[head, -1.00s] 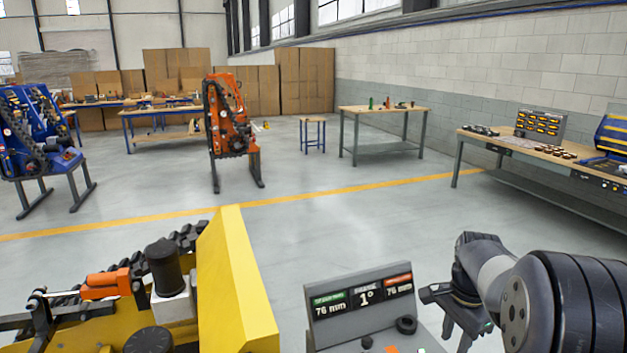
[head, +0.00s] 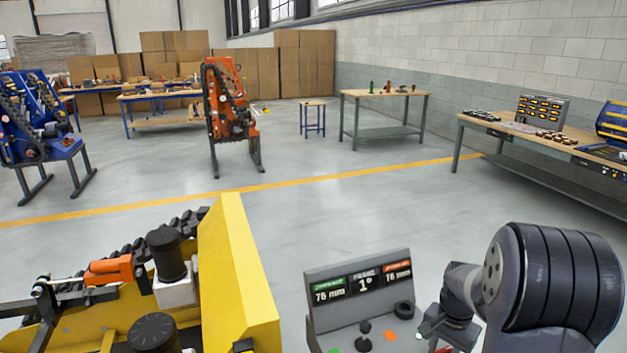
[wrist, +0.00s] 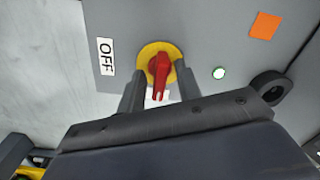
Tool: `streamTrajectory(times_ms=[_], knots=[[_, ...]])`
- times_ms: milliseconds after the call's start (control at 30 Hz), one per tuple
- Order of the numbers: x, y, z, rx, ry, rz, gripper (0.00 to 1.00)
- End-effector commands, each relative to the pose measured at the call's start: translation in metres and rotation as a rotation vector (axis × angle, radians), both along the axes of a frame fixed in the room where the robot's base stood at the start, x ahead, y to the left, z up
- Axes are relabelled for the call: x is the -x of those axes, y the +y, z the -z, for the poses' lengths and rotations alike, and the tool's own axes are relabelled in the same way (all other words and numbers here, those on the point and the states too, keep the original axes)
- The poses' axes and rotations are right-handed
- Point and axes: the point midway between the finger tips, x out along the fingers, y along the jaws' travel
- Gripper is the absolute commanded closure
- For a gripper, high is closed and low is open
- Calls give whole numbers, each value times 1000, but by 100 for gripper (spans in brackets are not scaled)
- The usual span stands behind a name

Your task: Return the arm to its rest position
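My gripper (head: 447,332) is at the right side of the grey control console (head: 328,328), low in the head view. In the wrist view my gripper (wrist: 160,84) is open, its two dark fingers apart. A red rotary switch handle (wrist: 160,72) on a yellow disc shows between the fingertips, with gaps on both sides. I cannot tell how far the fingertips are from the panel. An "OFF" label (wrist: 106,57) is left of the switch. My arm enters from the lower right of the head view.
A yellow tracked carrier (head: 236,270) stands close at left. The console has a black joystick (head: 364,336). A round green-white light (wrist: 219,73) and an orange square (wrist: 264,25) are right of the switch. An orange carrier (head: 228,112) and benches stand farther off; open floor lies between.

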Motion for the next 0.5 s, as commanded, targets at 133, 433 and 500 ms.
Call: streamTrajectory(times_ms=[133,433,500], knots=[[0,0,-1,0,0,-118,67],[0,0,-1,-1,1,-342,67],[0,0,-1,-1,1,-381,67]])
